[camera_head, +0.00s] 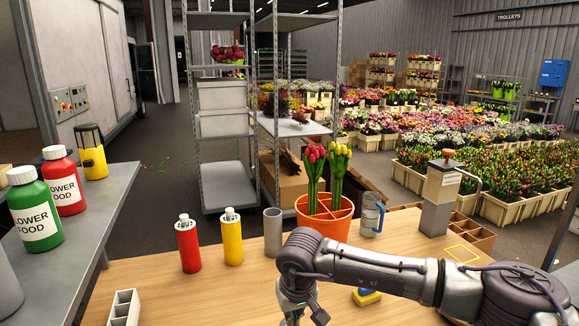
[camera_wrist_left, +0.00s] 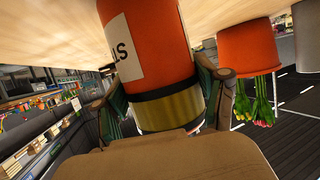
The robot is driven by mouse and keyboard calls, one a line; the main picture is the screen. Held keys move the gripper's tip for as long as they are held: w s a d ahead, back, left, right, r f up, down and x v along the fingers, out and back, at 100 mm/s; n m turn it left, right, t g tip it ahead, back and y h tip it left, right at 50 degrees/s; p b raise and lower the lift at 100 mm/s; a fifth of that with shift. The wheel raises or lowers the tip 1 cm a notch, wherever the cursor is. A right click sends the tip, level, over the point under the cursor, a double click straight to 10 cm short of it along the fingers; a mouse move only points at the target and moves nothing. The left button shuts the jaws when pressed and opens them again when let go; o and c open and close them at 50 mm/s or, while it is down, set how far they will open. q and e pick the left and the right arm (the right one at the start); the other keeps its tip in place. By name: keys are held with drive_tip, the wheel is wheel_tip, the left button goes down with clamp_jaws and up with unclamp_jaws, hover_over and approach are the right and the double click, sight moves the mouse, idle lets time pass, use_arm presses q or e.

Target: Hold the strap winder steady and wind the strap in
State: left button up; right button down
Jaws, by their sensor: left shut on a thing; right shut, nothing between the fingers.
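My right gripper (camera_head: 301,316) is at the bottom middle of the head view, over the near table edge. It is shut and empty, and its tips are partly cut off. My left gripper (camera_wrist_left: 165,107) shows only in the left wrist view, where the scene is upside down. It is shut around a red cylinder (camera_wrist_left: 148,50) with a gold band and a white label ending in "LS". I cannot see this cylinder in the head view. No strap is clearly visible. A grey device with a bent side arm (camera_head: 438,198) stands at the table's back right; I cannot tell whether it is the strap winder.
An orange pot (camera_head: 318,228) of tulips stands mid-table. Left of it are a grey cylinder (camera_head: 273,232), a yellow bottle (camera_head: 232,240) and a red bottle (camera_head: 188,245). A blue-grey jug (camera_head: 371,217) is right of the pot. A blue and yellow block (camera_head: 367,297) lies behind my right arm.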

use_arm(q)
drive_tip(key=shift+r, duration=0.1)
drive_tip(key=o, duration=1.5)
drive_tip(key=shift+a, duration=0.1)
drive_tip(key=v, duration=0.8)
